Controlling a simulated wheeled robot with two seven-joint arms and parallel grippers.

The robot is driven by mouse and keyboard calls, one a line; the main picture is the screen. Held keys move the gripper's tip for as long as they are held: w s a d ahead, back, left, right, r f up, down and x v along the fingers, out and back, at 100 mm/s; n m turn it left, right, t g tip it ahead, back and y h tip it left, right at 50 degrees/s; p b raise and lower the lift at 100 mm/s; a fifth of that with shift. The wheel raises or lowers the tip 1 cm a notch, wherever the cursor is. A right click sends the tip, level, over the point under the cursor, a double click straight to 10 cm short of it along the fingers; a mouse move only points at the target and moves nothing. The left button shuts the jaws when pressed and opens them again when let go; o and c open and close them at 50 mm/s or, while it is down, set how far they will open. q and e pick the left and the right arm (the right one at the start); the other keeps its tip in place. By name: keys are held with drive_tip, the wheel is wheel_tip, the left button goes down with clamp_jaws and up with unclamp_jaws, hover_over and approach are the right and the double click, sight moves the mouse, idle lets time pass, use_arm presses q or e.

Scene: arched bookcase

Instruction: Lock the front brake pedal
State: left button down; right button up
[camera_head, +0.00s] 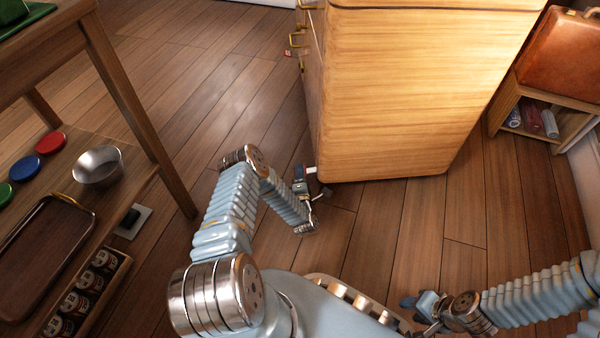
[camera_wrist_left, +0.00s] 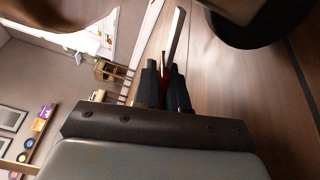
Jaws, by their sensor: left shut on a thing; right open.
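The wooden cabinet (camera_head: 410,90) stands on the floor ahead. My left gripper (camera_head: 303,182) is low at its near bottom left corner. In the left wrist view, my left gripper's dark fingers (camera_wrist_left: 165,88) are shut on a narrow red and silver piece, which looks like the brake pedal (camera_wrist_left: 175,35). A black wheel (camera_wrist_left: 250,28) is beside it. In the head view a small white part (camera_head: 311,170) shows by the fingers; the wheel is hidden there. My right gripper (camera_head: 416,308) is open and empty, low over the floor at the bottom right.
A low shelf with a brown suitcase (camera_head: 565,60) is at the right. Floor between is clear.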

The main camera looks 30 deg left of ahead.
use_arm(q)
drive_tip(key=shift+f, duration=0.1)
drive_tip(key=c, duration=1.3)
unclamp_jaws()
drive_tip(key=shift+o, duration=0.2)
drive_tip(key=p+v, duration=0.2)
drive_tip(key=v, duration=0.5)
drive_tip(key=p+v, duration=0.4)
drive_tip(key=v, duration=0.1)
drive_tip(key=shift+s+d+r+p, duration=0.2)
drive_tip(key=shift+s+r+p, duration=0.05)
drive_tip(key=shift+p, duration=0.15)
drive_tip(key=shift+s+d+f+p, duration=0.25)
drive_tip(key=shift+s+d+p, duration=0.05)
drive_tip(key=shift+s+d, duration=0.15)
